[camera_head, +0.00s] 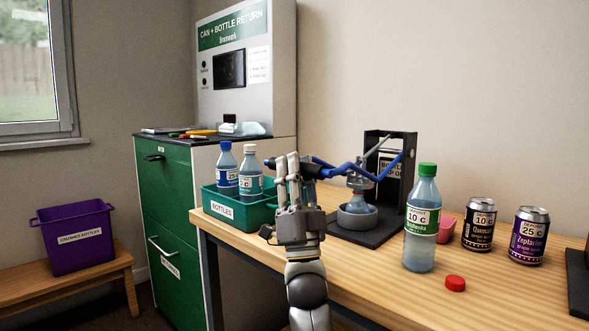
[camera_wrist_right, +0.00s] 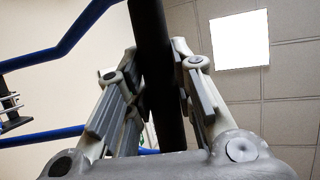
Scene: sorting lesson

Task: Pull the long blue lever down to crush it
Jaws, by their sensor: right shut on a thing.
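The crusher (camera_head: 405,165) is a black upright frame on a dark base, with a blue lever (camera_head: 338,171) that reaches left toward my right gripper (camera_head: 288,172). In the right wrist view the blue lever arms (camera_wrist_right: 62,48) show at left, and a thick black grip (camera_wrist_right: 157,55) passes between the fingers of my right gripper (camera_wrist_right: 158,85), which is shut on it. The lever is roughly level. Under the grey press head sits a round grey cup (camera_head: 356,219) with something pale blue in it, partly covered. My left gripper is not in view.
A green bin (camera_head: 226,207) with two bottles stands left of my gripper. A purple tub (camera_head: 74,238) is on a bench.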

